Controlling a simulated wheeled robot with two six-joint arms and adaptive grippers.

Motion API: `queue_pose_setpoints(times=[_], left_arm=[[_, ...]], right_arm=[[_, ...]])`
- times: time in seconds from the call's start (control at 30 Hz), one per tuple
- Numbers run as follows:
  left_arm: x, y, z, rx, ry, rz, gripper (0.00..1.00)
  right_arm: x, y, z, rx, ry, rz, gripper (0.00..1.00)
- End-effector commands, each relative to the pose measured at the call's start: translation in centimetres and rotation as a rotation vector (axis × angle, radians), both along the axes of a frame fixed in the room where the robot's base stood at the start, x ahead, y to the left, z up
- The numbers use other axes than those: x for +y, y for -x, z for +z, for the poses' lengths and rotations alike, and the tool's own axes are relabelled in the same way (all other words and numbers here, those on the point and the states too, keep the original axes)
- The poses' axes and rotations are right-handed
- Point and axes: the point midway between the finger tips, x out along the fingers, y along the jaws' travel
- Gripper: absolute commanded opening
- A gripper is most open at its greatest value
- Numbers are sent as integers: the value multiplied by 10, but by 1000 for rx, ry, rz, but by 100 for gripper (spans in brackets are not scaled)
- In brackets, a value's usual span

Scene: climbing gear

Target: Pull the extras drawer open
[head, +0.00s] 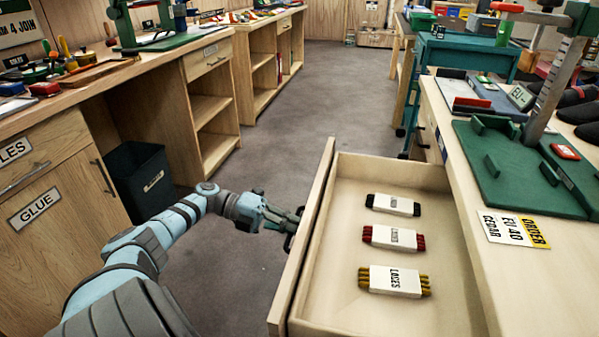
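A pale wooden drawer (345,230) stands pulled far out from the right-hand bench. Its front panel (305,235) faces left, and any label on that face is hidden. Inside lie three banded bundles: black (393,205), red (394,238) and yellow-brown (394,281). My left arm reaches in from the left, and its gripper (284,220) is at the outer face of the front panel, where a dark handle part (288,242) shows. The fingers are small and overlap the handle, so I cannot tell whether they are closed on it. My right gripper is out of view.
The right bench top (470,215) carries a green stand (515,170) and tags (515,229). Grey floor (300,110) between the benches is clear.

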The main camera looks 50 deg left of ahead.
Motion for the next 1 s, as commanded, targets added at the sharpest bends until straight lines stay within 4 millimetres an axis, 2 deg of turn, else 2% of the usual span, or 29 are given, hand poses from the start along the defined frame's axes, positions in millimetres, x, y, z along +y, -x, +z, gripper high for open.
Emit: queue_pose_setpoints(times=[0.2,0.23,0.3,0.6,0.67,0.9,1.0], left_arm=[[0,0,-1,3,-1,-1,0],[0,0,-1,3,-1,-1,12],[0,0,-1,3,-1,-1,18],[2,1,0,1,0,0,18],[8,5,1,3,0,2,18],[50,30,12,2,-1,4,18],[60,37,14,0,0,2,18]], right_arm=[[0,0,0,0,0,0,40],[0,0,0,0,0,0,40],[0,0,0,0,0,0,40],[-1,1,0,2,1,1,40],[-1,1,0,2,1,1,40],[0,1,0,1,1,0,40],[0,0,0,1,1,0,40]])
